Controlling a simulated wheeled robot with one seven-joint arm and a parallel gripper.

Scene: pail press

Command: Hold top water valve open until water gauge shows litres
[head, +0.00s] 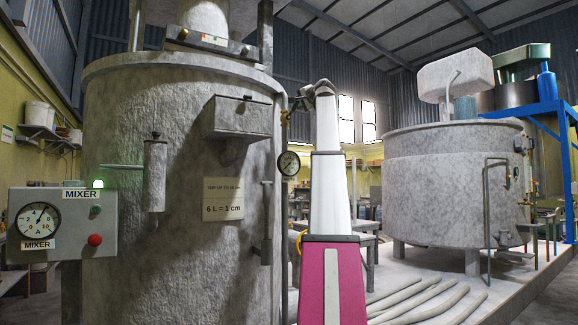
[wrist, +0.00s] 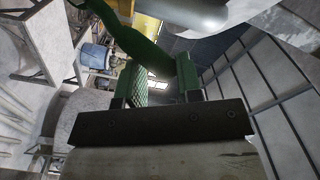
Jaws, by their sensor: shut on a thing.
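In the wrist view my gripper (wrist: 157,72) has green jaws closed around a green lever-like piece (wrist: 125,22), which runs up out of the frame; I cannot tell for sure that it is the water valve. In the head view my arm rises at the centre and its wrist bends left at the top, beside the large grey tank (head: 120,105). The gripper is small and partly hidden there. A round dial (head: 289,163) is on the tank's right side, below the wrist; its reading is too small to make out, and I cannot tell whether it is the water gauge.
A sign (head: 223,198) on the tank reads "6 L = 1 cm" under a smaller, blurred line.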

